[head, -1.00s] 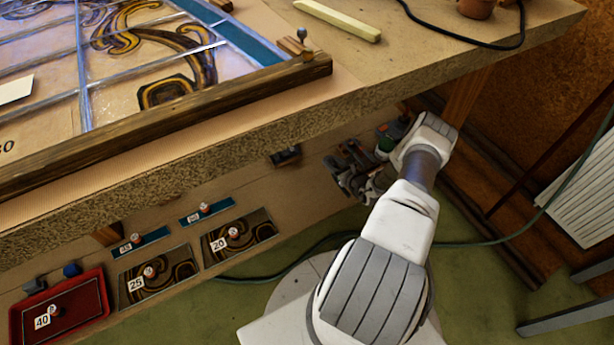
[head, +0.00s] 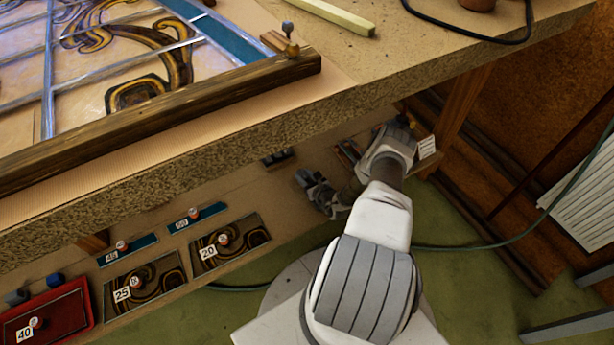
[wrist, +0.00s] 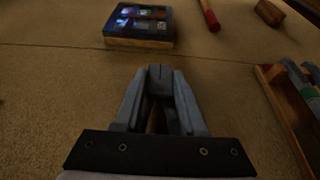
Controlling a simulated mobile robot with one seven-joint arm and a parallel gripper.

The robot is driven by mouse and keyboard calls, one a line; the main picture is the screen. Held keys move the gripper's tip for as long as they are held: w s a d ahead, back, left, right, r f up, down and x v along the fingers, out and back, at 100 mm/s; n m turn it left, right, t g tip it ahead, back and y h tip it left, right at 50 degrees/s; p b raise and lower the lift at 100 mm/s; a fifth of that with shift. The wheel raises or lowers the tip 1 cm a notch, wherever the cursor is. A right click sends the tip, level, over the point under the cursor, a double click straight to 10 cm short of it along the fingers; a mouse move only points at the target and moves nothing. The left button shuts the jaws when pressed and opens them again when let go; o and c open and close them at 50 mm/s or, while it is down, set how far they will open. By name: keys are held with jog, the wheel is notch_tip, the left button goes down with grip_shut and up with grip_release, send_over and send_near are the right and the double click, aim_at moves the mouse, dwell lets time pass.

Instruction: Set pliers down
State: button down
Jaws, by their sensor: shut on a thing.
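My gripper (wrist: 160,98) is in the lower middle of the wrist view, its grey fingers shut and pointing away over a brown board surface. The pliers are mostly hidden by the fingers; a narrow grey piece (wrist: 160,80) between the tips is probably part of them. I cannot tell whether they touch the surface. In the head view, my gripper (head: 318,190) shows dark and small over the lower shelf (head: 285,205), under the bench. The pliers cannot be made out there.
The wrist view shows a dark glossy-topped block (wrist: 140,24) ahead, a red handle (wrist: 210,16), a wooden block (wrist: 269,12) and a wooden tray (wrist: 286,120) at right. The bench edge (head: 230,150) overhangs the shelf. Numbered panels (head: 228,243) lie left.

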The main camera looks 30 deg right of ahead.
jog(key=shift+f, duration=0.3)
jog(key=shift+c, duration=2.4)
grip_release()
jog(key=shift+f, duration=0.1)
